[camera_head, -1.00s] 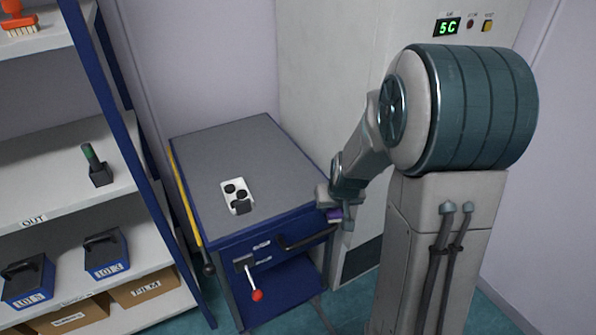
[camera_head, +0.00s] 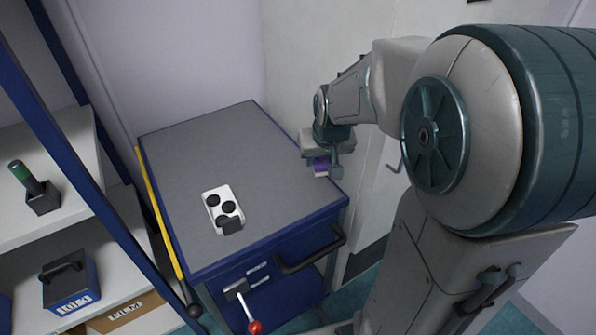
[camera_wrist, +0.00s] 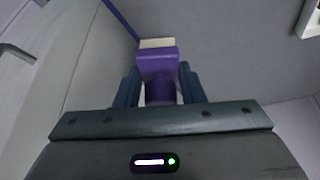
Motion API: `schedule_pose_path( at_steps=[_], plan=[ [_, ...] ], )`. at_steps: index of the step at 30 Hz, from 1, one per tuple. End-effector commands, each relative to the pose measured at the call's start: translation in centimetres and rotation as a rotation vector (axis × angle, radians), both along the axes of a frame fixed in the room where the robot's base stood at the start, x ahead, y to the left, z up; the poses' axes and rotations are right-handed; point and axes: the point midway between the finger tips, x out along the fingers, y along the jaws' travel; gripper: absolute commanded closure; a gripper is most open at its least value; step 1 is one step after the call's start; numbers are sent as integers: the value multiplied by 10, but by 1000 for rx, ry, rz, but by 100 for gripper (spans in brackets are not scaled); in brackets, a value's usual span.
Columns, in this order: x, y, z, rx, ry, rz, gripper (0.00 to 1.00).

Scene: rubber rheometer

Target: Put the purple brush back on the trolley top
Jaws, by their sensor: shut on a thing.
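The purple brush (camera_head: 320,165) has a purple body and a pale bristle end. My gripper (camera_head: 322,160) is shut on it, at the right edge of the trolley top in the head view. In the wrist view the brush (camera_wrist: 158,66) sticks out between the two dark fingers of my gripper (camera_wrist: 159,88), with its pale end farthest away. The grey trolley top (camera_head: 215,150) lies below and beyond it. I cannot tell whether the brush touches the top. My wrist hides part of the brush in the head view.
The rest of the top is clear. A blue-framed shelf (camera_head: 90,170) stands at left, and a pale cabinet wall (camera_head: 325,60) rises behind at right.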

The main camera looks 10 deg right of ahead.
Motion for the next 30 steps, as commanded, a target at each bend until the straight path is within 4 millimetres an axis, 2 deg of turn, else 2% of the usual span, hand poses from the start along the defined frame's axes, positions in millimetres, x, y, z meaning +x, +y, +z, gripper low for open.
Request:
schedule_pose_path(
  at_steps=[3,9,11,19,30],
  plan=[
    [14,23,-16,0,3,5,86],
    [27,42,-30,0,0,3,86],
    [28,43,-32,0,-1,2,86],
    [28,43,-68,0,1,0,86],
    [29,43,-73,0,-1,1,86]
  ],
)
